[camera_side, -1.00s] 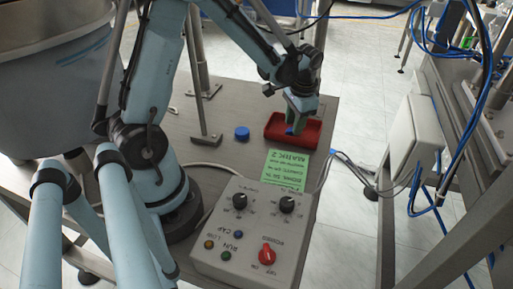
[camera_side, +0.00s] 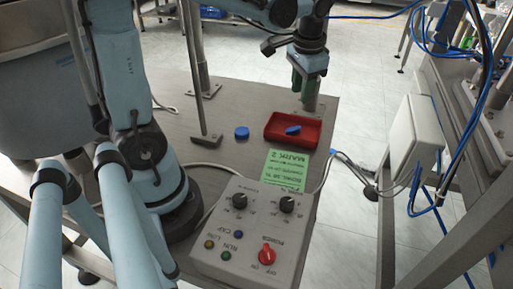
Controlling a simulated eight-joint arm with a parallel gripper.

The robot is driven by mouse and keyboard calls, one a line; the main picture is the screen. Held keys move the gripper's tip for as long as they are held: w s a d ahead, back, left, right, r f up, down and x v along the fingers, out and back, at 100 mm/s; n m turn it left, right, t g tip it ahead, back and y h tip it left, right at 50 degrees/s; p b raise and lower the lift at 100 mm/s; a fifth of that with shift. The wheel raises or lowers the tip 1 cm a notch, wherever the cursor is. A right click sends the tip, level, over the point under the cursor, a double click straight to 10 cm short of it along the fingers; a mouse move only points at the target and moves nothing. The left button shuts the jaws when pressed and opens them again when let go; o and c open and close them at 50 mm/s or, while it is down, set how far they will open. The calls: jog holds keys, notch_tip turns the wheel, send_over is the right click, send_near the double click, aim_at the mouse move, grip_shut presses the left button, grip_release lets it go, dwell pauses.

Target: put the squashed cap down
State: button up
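A blue squashed cap (camera_side: 293,130) lies tilted inside the red tray (camera_side: 275,136). A second blue cap (camera_side: 242,132) sits on the table just left of the tray; it looks round and flat. My gripper (camera_side: 304,104) is above the far side of the red tray, apart from the cap in it. Its green fingers point down and stand apart with a gap between them. Nothing shows between the fingers.
A green label card (camera_side: 285,170) lies in front of the tray. A grey control box (camera_side: 250,232) with knobs stands nearer. A metal post with a foot (camera_side: 206,139) is left of the loose cap.

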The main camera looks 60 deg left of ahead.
jog(key=s+d+t+h, duration=0.1)
jog(key=s+d+t, duration=0.5)
jog(key=s+d, duration=0.2)
jog(key=shift+h, duration=0.3)
